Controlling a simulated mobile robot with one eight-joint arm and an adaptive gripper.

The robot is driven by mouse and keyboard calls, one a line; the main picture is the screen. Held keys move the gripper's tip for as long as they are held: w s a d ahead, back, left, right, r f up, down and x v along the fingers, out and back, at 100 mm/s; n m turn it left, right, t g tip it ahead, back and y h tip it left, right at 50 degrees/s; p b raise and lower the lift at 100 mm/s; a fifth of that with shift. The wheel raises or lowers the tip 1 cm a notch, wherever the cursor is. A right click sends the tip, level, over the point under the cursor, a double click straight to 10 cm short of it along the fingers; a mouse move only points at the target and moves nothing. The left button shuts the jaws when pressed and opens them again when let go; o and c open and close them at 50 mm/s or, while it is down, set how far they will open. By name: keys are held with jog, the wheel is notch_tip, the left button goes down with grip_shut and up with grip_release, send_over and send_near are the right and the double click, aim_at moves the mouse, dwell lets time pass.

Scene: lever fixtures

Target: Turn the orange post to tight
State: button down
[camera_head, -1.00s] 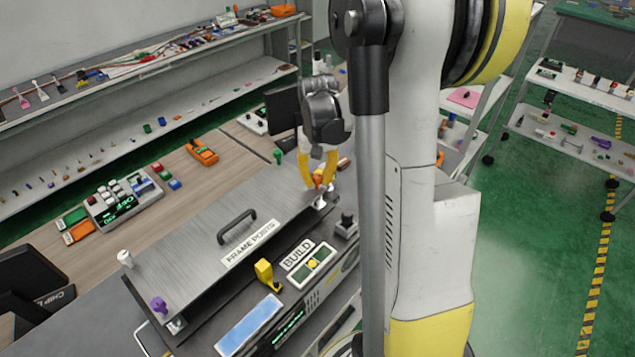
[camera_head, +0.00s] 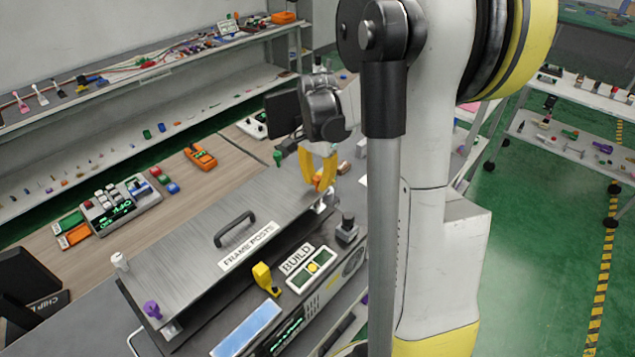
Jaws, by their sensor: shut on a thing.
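The orange post (camera_head: 319,183) stands at the far right corner of the grey frame fixture and is mostly hidden by my fingers. My gripper (camera_head: 322,180) has yellow fingers, points down and is shut on the orange post. A white post (camera_head: 119,261) stands at the near left corner of the fixture and a purple post (camera_head: 152,309) at the near front corner. The fixture carries a black handle (camera_head: 235,229) and a "FRAME POSTS" label (camera_head: 247,246). No tight marking can be made out at the orange post.
A green post (camera_head: 278,158) stands behind my gripper. In front of the fixture are a yellow lever (camera_head: 264,278), a "BUILD" panel (camera_head: 311,268) and a black knob (camera_head: 347,229). A button box (camera_head: 122,204) sits on the bench at left.

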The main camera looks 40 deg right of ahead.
jog(key=shift+m, duration=0.5)
jog(key=c, duration=1.3)
grip_release()
notch_tip(320, 180, up, 12)
jog(key=shift+r, duration=0.1)
